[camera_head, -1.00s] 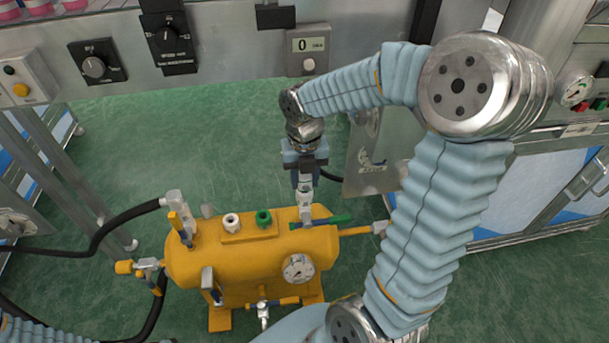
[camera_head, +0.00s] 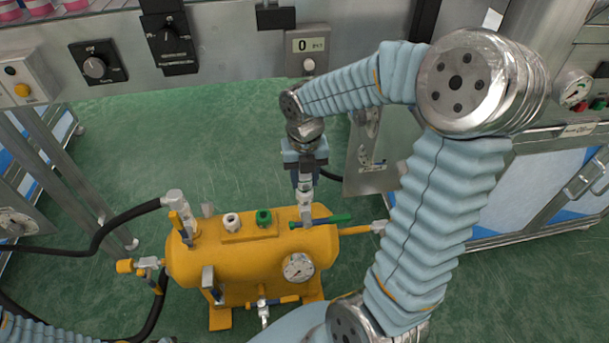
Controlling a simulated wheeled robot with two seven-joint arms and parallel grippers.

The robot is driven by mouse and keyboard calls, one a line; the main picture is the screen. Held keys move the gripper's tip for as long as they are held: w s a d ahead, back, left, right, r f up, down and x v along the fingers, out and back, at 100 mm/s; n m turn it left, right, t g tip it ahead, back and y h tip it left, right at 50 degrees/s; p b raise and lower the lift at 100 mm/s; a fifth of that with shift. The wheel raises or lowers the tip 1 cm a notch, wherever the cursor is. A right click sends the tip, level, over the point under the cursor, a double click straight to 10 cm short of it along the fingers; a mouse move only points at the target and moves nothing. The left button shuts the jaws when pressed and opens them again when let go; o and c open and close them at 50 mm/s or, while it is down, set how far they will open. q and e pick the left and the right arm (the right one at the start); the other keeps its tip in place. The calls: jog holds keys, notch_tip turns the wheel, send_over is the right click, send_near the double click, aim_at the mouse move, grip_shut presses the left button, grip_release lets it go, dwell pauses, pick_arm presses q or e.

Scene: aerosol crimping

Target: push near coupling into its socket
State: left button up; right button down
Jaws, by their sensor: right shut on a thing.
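My right gripper (camera_head: 305,174) points down over the right end of the yellow tank (camera_head: 219,261). It is shut on the near coupling (camera_head: 305,190), a pale metal piece mostly hidden by the jaws. The coupling stands upright, in line with a metal socket (camera_head: 306,213) on top of the tank, beside a green lever handle (camera_head: 328,220). The two look in contact, but I cannot tell how deep the coupling sits. My left gripper is out of view; only a bit of my left arm shows at the lower left.
Another hose fitting (camera_head: 176,201) with a black hose (camera_head: 105,226) stands at the tank's left end. Green floor behind the tank is clear.

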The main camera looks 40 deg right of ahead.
jog(key=shift+f, duration=0.65)
dwell(2.3)
jog(key=c, duration=0.6)
grip_release()
notch_tip(320, 180, up, 8)
jog(key=shift+f+p, duration=0.25)
jog(key=shift+p, duration=0.35)
